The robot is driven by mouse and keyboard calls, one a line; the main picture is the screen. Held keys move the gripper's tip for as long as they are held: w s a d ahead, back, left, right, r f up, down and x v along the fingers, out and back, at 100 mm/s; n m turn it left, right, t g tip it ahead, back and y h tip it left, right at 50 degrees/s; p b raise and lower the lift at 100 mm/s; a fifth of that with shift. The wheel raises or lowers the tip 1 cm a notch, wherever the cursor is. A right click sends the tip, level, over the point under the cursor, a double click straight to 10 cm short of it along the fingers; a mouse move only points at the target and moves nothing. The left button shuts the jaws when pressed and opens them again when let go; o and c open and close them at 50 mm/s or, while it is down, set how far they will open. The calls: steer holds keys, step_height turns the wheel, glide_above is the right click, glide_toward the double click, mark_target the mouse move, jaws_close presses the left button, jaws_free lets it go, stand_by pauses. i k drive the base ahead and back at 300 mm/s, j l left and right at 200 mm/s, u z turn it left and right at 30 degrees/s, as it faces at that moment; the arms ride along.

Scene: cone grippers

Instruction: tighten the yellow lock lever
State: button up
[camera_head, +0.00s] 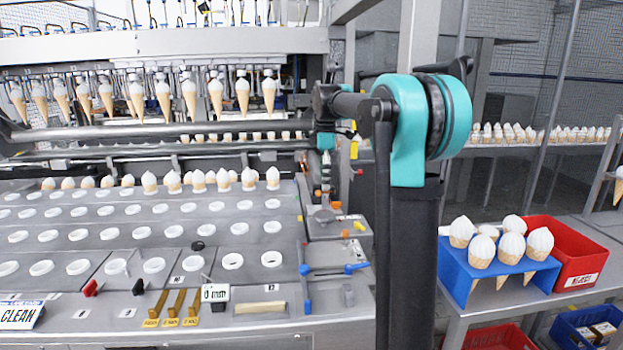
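My arm rises in the right half of the view and bends left to its far end beside the cone machine. My gripper (325,172) points down there, small and partly merged with the machine parts behind it; its fingers cannot be made out. A small upright yellow piece (354,148) shows just right of my wrist. An orange-yellow piece (359,226) sits on the grey block at the tray's right end, below and right of my gripper. I cannot tell which of these is the yellow lock lever, nor whether my gripper touches either.
Blue-handled levers (356,268) stand at the machine's front right corner. Several brass bars (178,302) and a pale yellow bar (260,307) lie on the front ledge. A blue cone rack (459,272) and red bin (575,257) stand right. Cones hang over the holed tray (120,240).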

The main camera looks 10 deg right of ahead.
mark_target(357, 225)
steer(key=k+j, duration=0.3)
steer(key=k, duration=0.15)
steer(key=k+j, duration=0.3)
steer(key=k, duration=0.15)
